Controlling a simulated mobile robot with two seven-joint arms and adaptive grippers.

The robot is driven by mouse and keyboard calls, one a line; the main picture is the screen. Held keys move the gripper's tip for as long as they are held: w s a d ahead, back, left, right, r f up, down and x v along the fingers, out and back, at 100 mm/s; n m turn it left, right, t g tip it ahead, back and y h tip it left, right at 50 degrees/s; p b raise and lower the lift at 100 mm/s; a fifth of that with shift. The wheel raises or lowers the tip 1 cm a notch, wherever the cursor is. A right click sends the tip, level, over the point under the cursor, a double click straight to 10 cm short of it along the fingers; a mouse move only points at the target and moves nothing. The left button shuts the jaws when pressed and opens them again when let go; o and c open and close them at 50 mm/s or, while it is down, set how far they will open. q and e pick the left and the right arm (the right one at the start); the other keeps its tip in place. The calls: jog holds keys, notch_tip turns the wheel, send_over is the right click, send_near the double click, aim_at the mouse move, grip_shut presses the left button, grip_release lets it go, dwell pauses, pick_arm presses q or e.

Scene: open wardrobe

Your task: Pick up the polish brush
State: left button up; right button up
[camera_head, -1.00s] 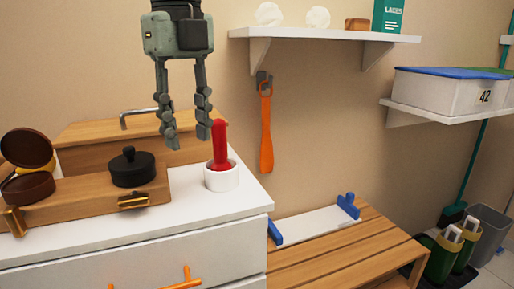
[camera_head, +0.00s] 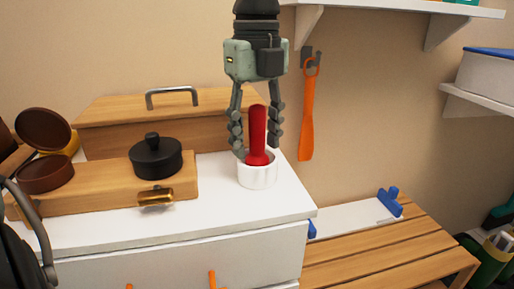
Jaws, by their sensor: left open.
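A red handle (camera_head: 258,128), which looks like the polish brush, stands upright in a white cup (camera_head: 257,178) on the white dresser top. Its lower end is hidden in the cup. My left gripper (camera_head: 257,147) points straight down from above. Its two fingers are open, one on each side of the red handle, with the tips near the cup's rim. I see a gap beside the handle and cannot tell any contact. My right gripper is not in view.
A wooden box with a black lidded pot (camera_head: 155,157) and open brown tins (camera_head: 45,172) is left of the cup. An orange shoehorn (camera_head: 308,110) hangs on the wall to the right. A slatted bench (camera_head: 400,250) stands lower right.

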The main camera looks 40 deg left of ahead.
aim_at(257, 104)
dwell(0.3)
pick_arm(q)
grip_shut()
jog(key=shift+r, duration=0.15)
notch_tip(257, 104, up, 4)
jog(key=shift+w, duration=0.1)
jog(key=shift+w+a+r, duration=0.75)
jog(key=shift+a+r, duration=0.4)
jog(key=shift+a, duration=0.65)
jog(key=shift+w+a+r, duration=0.75)
jog(key=shift+a+r, duration=0.35)
jog(key=shift+a, duration=0.7)
jog(key=shift+w+a+r, duration=0.75)
jog(key=shift+a+r, duration=0.4)
jog(key=shift+a, duration=0.65)
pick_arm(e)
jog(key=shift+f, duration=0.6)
